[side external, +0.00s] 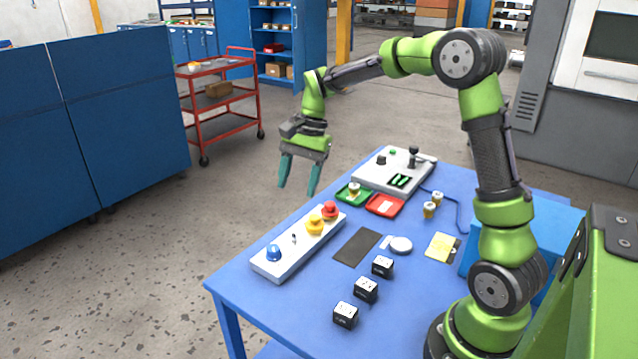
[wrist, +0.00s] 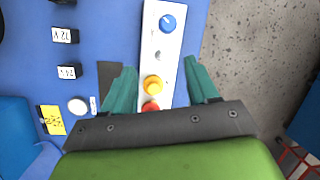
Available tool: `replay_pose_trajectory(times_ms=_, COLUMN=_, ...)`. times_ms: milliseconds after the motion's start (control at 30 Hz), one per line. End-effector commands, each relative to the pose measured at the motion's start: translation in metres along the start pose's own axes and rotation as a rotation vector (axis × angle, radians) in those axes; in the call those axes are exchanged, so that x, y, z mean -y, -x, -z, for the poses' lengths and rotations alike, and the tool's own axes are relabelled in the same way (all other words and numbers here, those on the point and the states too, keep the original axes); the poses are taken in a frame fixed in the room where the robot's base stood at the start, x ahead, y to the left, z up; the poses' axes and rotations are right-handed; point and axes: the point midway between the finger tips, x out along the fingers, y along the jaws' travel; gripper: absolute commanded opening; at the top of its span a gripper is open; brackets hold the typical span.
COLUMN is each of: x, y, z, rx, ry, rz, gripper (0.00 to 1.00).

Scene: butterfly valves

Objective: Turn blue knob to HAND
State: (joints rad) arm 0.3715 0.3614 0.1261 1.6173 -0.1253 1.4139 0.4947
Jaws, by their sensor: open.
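The blue knob (side external: 274,253) sits at the near left end of a long white control panel (side external: 296,246) on the blue table. A light pointer mark shows on the knob in the wrist view (wrist: 168,23); any label such as HAND is too small to read. A small toggle (side external: 294,239), a yellow button (side external: 315,224) and a red button (side external: 330,210) follow along the panel. My gripper (side external: 297,190) is open and empty, pointing down above the panel. In the wrist view its teal fingers (wrist: 163,78) straddle the panel image, apart from the knob.
Several black blocks (side external: 366,290), a white round disc (side external: 400,245), a dark mat (side external: 357,247) and a yellow note (side external: 441,246) lie on the table (side external: 290,310). Green (side external: 355,196) and red (side external: 385,205) trays and a second panel (side external: 375,175) stand behind. Space above the knob is clear.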

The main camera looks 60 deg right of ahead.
Motion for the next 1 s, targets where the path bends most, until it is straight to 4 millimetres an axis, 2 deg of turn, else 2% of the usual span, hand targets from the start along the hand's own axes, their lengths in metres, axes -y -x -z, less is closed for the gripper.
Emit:
replay_pose_trajectory(times_ms=67, x=0.013, y=-0.004, z=0.013, rx=0.049, ry=-0.129, rz=-0.016, gripper=0.59)
replay_pose_trajectory(times_ms=167, x=0.026, y=0.007, z=0.011, rx=0.082, ry=-0.251, rz=-0.021, gripper=0.59)
replay_pose_trajectory(times_ms=233, x=0.026, y=0.013, z=0.006, rx=0.096, ry=-0.314, rz=-0.029, gripper=0.59)
replay_pose_trajectory(times_ms=367, x=0.024, y=0.006, z=0.003, rx=0.105, ry=-0.35, rz=-0.041, gripper=0.59)
replay_pose_trajectory(times_ms=567, x=0.023, y=-0.026, z=0.0, rx=0.106, ry=-0.347, rz=-0.043, gripper=0.59)
replay_pose_trajectory(times_ms=1000, x=0.021, y=-0.12, z=-0.011, rx=0.105, ry=-0.345, rz=-0.041, gripper=0.59)
